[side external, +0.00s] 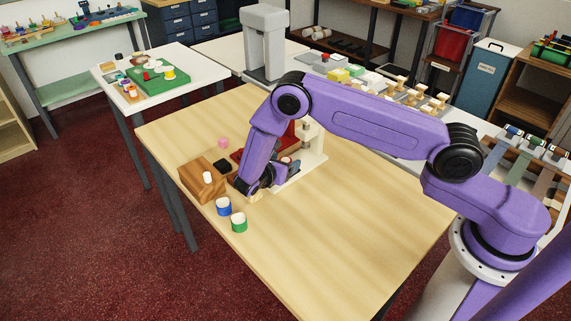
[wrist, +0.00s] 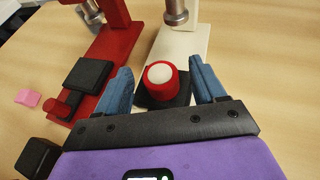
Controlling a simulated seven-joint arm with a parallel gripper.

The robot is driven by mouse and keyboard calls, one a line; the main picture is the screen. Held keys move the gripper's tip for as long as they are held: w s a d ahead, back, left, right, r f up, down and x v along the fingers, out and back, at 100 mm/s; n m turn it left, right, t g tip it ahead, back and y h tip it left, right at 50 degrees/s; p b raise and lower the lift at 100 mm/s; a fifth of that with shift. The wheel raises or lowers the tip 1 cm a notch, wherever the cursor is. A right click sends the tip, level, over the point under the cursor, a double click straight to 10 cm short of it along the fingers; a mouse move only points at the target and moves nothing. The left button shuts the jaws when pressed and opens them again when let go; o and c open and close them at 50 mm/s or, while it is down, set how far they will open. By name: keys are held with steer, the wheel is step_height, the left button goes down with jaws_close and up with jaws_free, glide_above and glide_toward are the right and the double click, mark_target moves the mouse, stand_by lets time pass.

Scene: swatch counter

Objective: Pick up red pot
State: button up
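The red pot (wrist: 160,90), a short red cylinder with a white top, stands upright on a black pad on the base of a white press (wrist: 178,45). In the wrist view my gripper (wrist: 161,78) is open, with one blue finger on each side of the pot and a gap visible on both sides. In the side view my gripper (side external: 287,166) is low at the white press (side external: 314,148). The pot (side external: 286,159) shows there only as a small patch, partly hidden by the gripper.
A red press (wrist: 110,42) with a black pad stands left of the white one. A pink cube (side external: 223,142), a black cube (side external: 222,165), a wooden block (side external: 192,184), a blue pot (side external: 223,207) and a green pot (side external: 239,224) are nearby. The table's front is clear.

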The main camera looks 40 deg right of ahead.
steer(key=c, duration=1)
steer(key=shift+o, duration=0.2)
